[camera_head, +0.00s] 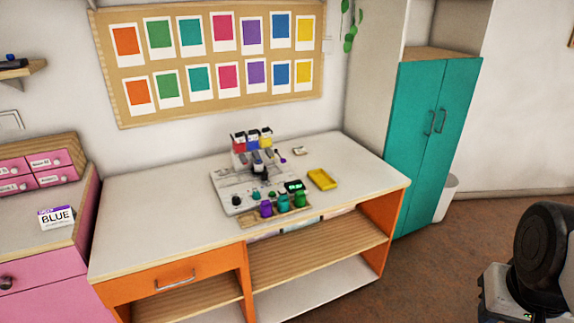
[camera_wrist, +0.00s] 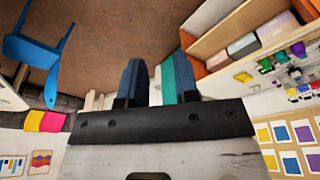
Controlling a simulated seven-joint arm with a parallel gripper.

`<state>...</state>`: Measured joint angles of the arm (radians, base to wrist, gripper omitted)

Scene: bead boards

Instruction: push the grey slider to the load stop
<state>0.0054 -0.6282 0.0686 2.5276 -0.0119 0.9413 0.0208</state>
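The bead board device (camera_head: 229,183) is a pale grey plate on the white table, with a small dark upright mechanism (camera_head: 260,170) near its middle. Red, blue and yellow containers (camera_head: 252,140) stand at its back. The grey slider and the load stop are too small to make out for certain. My gripper (camera_wrist: 158,80) shows in the wrist view with two blue-grey fingers apart and nothing between them. It is far from the device, which appears small and upside down at the right of that view.
Purple and green bottles (camera_head: 283,204) stand in a wooden tray at the device's front edge. A yellow tray (camera_head: 322,180) lies to its right. The left of the white table (camera_head: 150,205) is clear. A blue chair (camera_wrist: 40,50) shows in the wrist view.

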